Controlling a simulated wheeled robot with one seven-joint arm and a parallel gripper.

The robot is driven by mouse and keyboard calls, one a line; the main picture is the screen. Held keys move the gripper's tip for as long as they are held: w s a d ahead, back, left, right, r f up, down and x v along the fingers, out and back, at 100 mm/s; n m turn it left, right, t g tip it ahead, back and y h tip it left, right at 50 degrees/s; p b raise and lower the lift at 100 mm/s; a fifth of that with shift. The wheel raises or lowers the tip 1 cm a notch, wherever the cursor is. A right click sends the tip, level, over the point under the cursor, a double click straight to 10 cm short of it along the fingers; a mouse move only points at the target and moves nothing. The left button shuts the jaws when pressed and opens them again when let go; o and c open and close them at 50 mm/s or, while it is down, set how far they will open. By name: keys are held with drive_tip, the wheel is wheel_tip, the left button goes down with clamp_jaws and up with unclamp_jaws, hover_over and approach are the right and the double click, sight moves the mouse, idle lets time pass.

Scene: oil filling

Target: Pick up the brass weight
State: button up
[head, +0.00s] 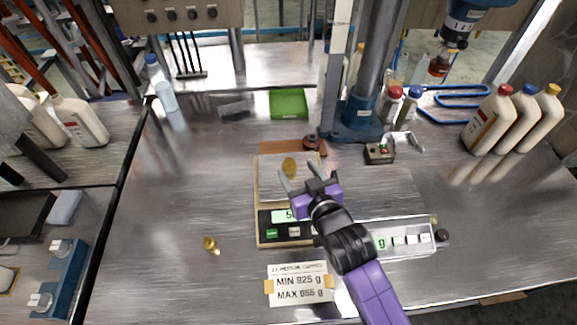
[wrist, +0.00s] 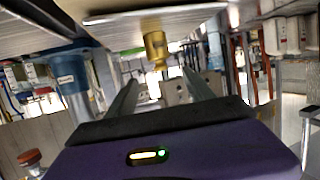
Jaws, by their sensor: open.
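A small brass piece (head: 290,167) sits on the pale scale pan (head: 268,180) in the head view. The wrist view shows a brass weight (wrist: 155,48) against the pan, ahead of and between my fingers. Another small brass weight (head: 210,244) stands on the bare metal table, left of the scale. My gripper (head: 302,165) is open and empty over the pan, with the brass piece close to the left finger. The fingers also show in the wrist view (wrist: 160,78); neither appears to touch the weight. My wrist and arm hide part of the scale's green display.
A label card (head: 299,284) reads MIN 925 g, MAX 955 g. A second readout (head: 410,240) lies right of my arm. A green tray (head: 289,104), a grey post (head: 372,70) and a control box (head: 379,153) stand behind. Bottles (head: 488,120) stand at right. The left tabletop is mostly clear.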

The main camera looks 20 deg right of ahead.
sight(292, 172)
drive_tip(key=shift+s+d+f+g, duration=0.15)
drive_tip(key=shift+f+g, duration=0.1)
drive_tip(key=shift+f, duration=0.35)
drive_tip(key=shift+s+f+g, duration=0.15)
drive_tip(key=shift+f+g, duration=0.1)
drive_tip(key=shift+f, duration=0.3)
drive_tip(key=shift+f+p+x, duration=0.1)
drive_tip(key=shift+p+x, duration=0.3)
drive_tip(key=shift+x, duration=1.45)
drive_tip(key=shift+f+p+x, duration=0.15)
drive_tip(key=shift+p+x, duration=0.25)
drive_tip(key=shift+x, duration=1.5)
drive_tip(key=shift+s+a, duration=0.1)
drive_tip(key=shift+a, duration=0.15)
clamp_jaws()
